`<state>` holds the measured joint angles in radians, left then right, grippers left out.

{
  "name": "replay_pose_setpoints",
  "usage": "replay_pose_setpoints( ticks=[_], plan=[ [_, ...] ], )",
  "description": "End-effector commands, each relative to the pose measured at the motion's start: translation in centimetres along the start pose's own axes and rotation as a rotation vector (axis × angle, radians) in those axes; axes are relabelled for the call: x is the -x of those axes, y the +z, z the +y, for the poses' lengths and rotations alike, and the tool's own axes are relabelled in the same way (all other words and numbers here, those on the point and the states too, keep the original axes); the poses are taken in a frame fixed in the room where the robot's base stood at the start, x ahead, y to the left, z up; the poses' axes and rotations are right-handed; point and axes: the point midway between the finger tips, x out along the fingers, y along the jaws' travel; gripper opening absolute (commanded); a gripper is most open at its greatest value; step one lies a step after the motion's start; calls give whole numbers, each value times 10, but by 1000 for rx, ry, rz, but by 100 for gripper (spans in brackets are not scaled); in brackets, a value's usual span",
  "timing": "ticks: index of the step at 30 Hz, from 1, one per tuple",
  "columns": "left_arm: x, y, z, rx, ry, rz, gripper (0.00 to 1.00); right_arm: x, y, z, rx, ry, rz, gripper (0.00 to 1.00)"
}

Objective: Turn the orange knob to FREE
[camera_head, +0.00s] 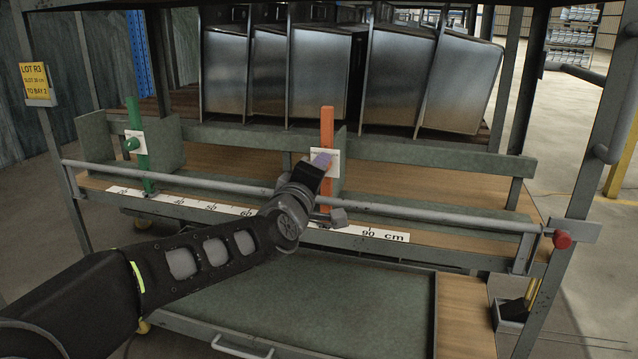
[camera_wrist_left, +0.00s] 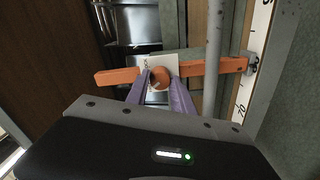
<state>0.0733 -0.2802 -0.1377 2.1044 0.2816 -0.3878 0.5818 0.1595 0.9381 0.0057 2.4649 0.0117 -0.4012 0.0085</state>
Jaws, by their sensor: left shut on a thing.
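The orange knob (camera_wrist_left: 158,75) sits in front of a white label plate (camera_wrist_left: 152,62) on an orange bar (camera_wrist_left: 117,76). In the head view the orange bar (camera_head: 327,125) stands upright behind the long rail, with the white plate (camera_head: 336,165) on it. My left gripper (camera_head: 322,160) reaches up to the plate and hides the knob there. In the left wrist view its purple fingers (camera_wrist_left: 159,84) are shut on the knob, one on each side. The plate's lettering is partly covered and too small to read. My right gripper is not in view.
A green bar (camera_head: 140,165) with a green knob (camera_head: 131,144) stands at the left. A grey rail (camera_head: 430,215) with a red end cap (camera_head: 562,239) runs across the front, above a centimetre scale (camera_head: 375,233). Metal bins (camera_head: 320,70) stand behind.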

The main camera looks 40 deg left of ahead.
Motion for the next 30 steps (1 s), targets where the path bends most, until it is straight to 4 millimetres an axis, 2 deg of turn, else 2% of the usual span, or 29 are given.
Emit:
replay_pose_setpoints(
  ticks=[3,9,24,25,30],
  plan=[
    [0,1,-3,69,0,0,0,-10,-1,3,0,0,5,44],
    [0,0,-2,143,-1,0,0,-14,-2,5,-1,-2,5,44],
    [0,0,-1,166,-1,1,0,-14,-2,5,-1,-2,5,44],
    [0,0,-1,166,-1,1,30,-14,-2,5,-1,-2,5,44],
    [0,0,0,165,-1,1,44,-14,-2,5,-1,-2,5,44]
  ],
)
